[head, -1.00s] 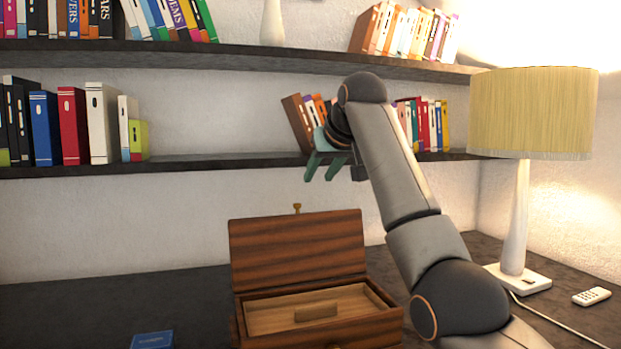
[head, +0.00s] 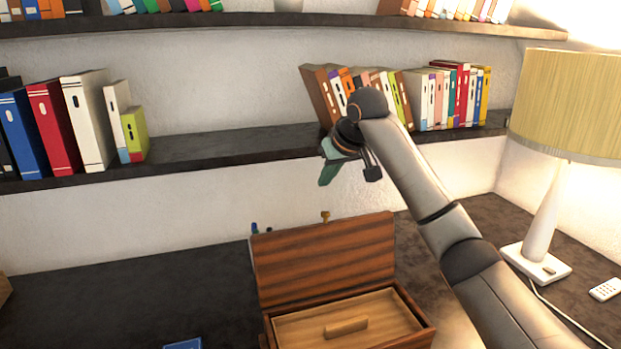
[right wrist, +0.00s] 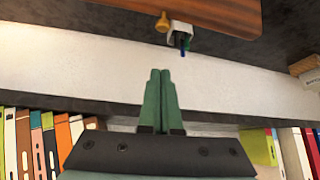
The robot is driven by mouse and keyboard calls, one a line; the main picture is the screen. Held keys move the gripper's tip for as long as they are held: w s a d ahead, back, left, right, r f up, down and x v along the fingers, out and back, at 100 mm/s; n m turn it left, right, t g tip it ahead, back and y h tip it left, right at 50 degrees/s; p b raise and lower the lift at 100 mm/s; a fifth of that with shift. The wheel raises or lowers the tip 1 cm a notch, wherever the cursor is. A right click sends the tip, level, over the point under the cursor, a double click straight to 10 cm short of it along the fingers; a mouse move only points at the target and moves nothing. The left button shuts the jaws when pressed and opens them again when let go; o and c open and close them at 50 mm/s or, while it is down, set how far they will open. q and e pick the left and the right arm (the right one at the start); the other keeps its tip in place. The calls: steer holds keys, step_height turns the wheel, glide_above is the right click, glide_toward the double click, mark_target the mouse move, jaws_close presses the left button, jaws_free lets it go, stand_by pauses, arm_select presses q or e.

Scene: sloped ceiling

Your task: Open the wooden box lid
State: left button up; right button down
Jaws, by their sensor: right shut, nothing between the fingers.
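The wooden box (head: 420,335) stands on the dark desk with its lid (head: 325,260) raised upright at the back. A light wooden tray insert with a small block handle (head: 346,327) shows inside. A brass knob (head: 325,216) sits at the lid's top edge; the knob also shows in the right wrist view (right wrist: 162,22), by the lid's edge (right wrist: 215,12). My right gripper (head: 327,177) is above and behind the lid, apart from it, in front of the shelf. In the right wrist view its green fingers (right wrist: 160,75) are together and empty. My left gripper is not in view.
A table lamp (head: 545,215) and a white remote (head: 605,289) stand at the right. A blue item (head: 184,344) lies left of the box. Shelves with books (head: 470,95) run behind. A small cup with pens (right wrist: 180,34) is behind the lid. The desk's left is mostly clear.

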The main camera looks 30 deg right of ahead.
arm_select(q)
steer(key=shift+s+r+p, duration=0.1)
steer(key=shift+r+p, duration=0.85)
arm_select(e)
steer(key=shift+w+d+f, duration=0.1)
steer(key=shift+w+f, duration=0.1)
steer(key=shift+f, duration=1)
steer(key=shift+w+a+f, duration=0.1)
steer(key=shift+w+f, duration=0.1)
steer(key=shift+f, duration=1)
steer(key=shift+w+d+f, duration=0.1)
steer(key=shift+w+f, duration=0.1)
steer(key=shift+f, duration=1)
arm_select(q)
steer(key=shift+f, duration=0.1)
arm_select(e)
steer(key=shift+f, duration=0.1)
